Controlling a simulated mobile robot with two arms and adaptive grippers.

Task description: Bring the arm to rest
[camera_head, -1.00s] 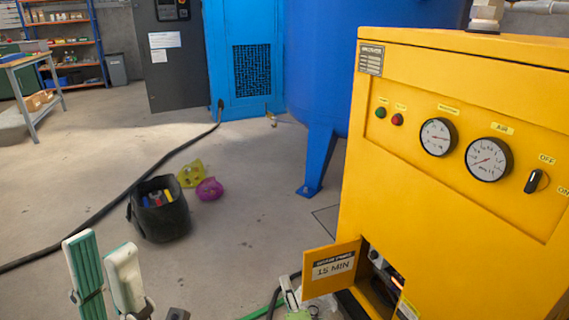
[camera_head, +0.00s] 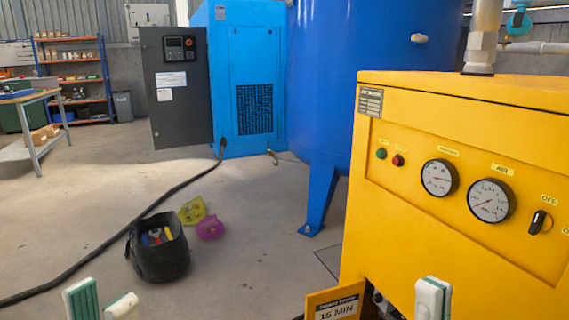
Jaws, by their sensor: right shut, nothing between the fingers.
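My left gripper (camera_head: 101,299) shows at the bottom left of the head view. Its two fingertips, one with a green ribbed pad, stand apart with nothing seen between them. My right gripper (camera_head: 433,297) shows at the bottom right, in front of the yellow cabinet's lower front. Its white and green fingers are together and hold nothing. The rest of both arms is below the picture.
The yellow cabinet (camera_head: 455,120) fills the right side. Its small "15 MIN" door (camera_head: 337,304) stands open at the bottom. A blue tank (camera_head: 350,100) stands behind. A black tool bag (camera_head: 160,262) and black hose (camera_head: 80,262) lie on the floor at left.

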